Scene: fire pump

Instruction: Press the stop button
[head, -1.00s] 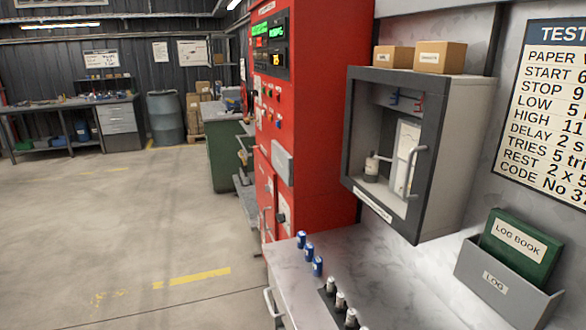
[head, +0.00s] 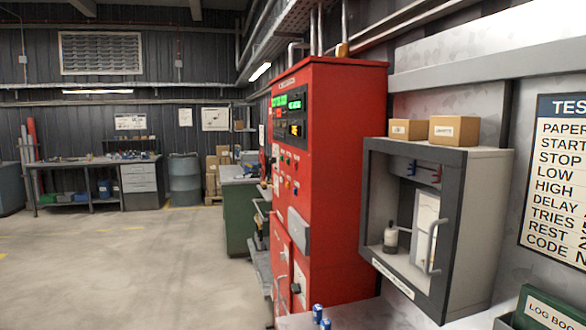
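The red fire pump control cabinet (head: 342,175) stands right of centre, its front seen at a steep angle. Its front panel carries a lit display (head: 287,103) with green and amber digits. Below the display are several small buttons and lamps (head: 288,171). They are too small to tell which one is the stop button. A grey box (head: 299,229) sits lower on the front, above a red door. Neither of my grippers is in view.
A grey wall cabinet (head: 450,225) with a glazed front hangs to the right, with cardboard boxes (head: 455,130) on top. A counter (head: 365,315) with blue cans (head: 317,312) lies below. A notice board (head: 560,180) is at far right. The floor at left (head: 140,265) is clear.

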